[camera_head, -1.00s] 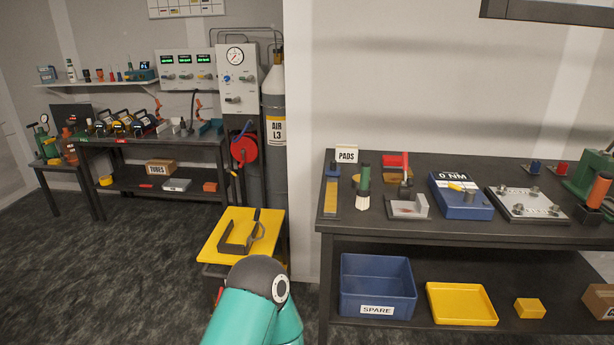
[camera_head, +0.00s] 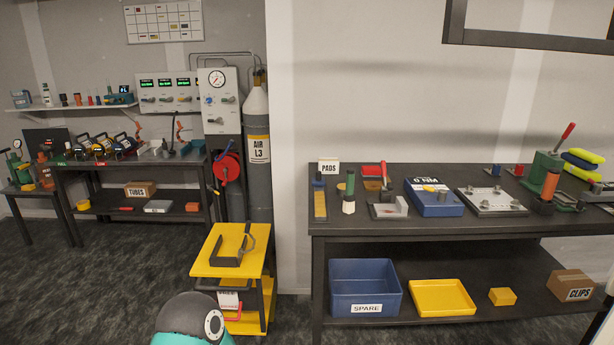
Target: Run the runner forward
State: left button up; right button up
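No part stands out that I can tell to be the runner. A dark workbench (camera_head: 420,232) stands on the right, with several tools and fixtures along its top. Among them are a blue block (camera_head: 435,203) with a dial or scale, a silver plate with knobs (camera_head: 492,203) and a green hand press (camera_head: 545,172) with a red lever. A teal arm link of mine with a grey cap shows at the bottom left of centre. Neither gripper is in view.
A yellow-topped stand (camera_head: 207,264) holds a dark bracket, left of the workbench. The lower shelf holds a blue SPARE bin (camera_head: 349,280), a yellow tray (camera_head: 441,298) and a CLIPS box (camera_head: 570,285). A gas cylinder (camera_head: 258,180) stands behind. Floor at left is clear.

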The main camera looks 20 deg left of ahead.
aim_at(317, 180)
jog(key=u, duration=0.1)
jog(key=i, duration=1)
jog(key=z, duration=0.1)
